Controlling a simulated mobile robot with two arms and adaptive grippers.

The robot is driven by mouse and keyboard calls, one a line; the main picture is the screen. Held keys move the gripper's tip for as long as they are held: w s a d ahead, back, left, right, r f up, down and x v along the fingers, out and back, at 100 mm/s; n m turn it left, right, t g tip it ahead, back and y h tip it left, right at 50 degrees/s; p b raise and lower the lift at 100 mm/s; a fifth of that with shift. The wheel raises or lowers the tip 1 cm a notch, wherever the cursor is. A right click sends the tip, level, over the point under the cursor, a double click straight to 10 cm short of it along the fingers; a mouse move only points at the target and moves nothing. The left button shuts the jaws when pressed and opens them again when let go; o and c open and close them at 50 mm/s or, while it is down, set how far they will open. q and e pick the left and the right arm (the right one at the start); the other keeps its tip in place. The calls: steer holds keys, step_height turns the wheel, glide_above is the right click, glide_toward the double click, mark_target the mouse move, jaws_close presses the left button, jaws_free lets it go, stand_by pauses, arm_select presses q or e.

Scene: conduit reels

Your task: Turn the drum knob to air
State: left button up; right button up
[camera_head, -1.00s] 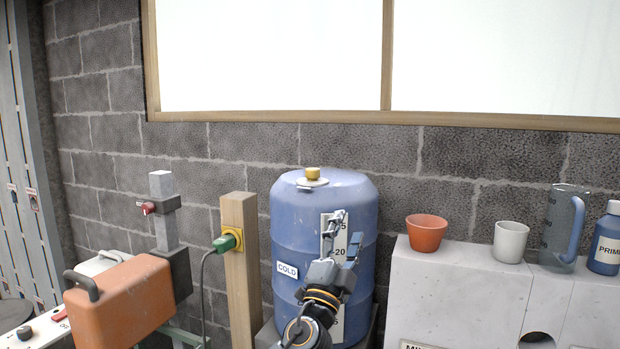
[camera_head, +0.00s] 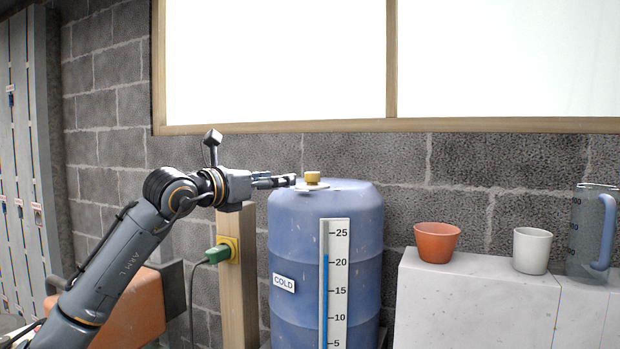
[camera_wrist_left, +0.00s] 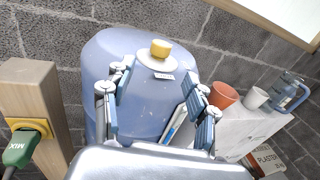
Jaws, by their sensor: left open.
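The blue drum (camera_head: 295,240) stands upright against the block wall, with a COLD label and a level scale on its front. A yellow knob (camera_head: 312,177) sits on a pale round plate on the drum's top. My left gripper (camera_head: 288,181) is level with the knob, just left of it. In the left wrist view the open fingers (camera_wrist_left: 158,105) are spread apart and empty, and the knob (camera_wrist_left: 161,48) shows beyond them, above the gap. A small label lies on the plate, too small to read. My right gripper is in neither view.
A wooden post (camera_head: 237,280) with a green plug (camera_head: 217,254) stands left of the drum. An orange case (camera_head: 130,312) is behind my left arm. A terracotta pot (camera_head: 437,242), white cup (camera_head: 532,250) and jug (camera_head: 592,232) stand on the pale block at right.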

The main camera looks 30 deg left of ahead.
mark_target(309, 176)
arm_select(q)
steer(key=w+d+p, duration=0.1)
steer(key=w+p, duration=0.1)
steer(key=w, duration=0.2)
steer(key=w+p, duration=0.2)
steer(key=w, duration=0.2)
steer(key=w+d+p, duration=0.1)
steer(key=w, duration=0.3)
steer(key=shift+d+p, duration=0.35)
steer(key=shift+p, duration=0.05)
steer(key=shift+w+f, duration=0.1)
steer(key=shift+w, duration=0.35)
steer(key=shift+c, duration=0.2)
steer(key=c, duration=1.1)
steer(key=shift+d+f+b, duration=0.15)
steer(key=shift+b, duration=0.35)
steer(key=shift+c, duration=0.2)
steer(key=n+y+b, duration=0.2)
steer(key=y+b, duration=0.1)
steer(key=b, duration=0.1)
steer(key=shift+f+y, duration=0.15)
steer(key=shift+y, duration=0.25)
steer(key=shift+r+n+y+b, duration=0.2)
steer(key=shift+n+y+b, duration=0.2)
steer(key=shift+n+b, duration=0.15)
steer(key=shift+r, duration=0.1)
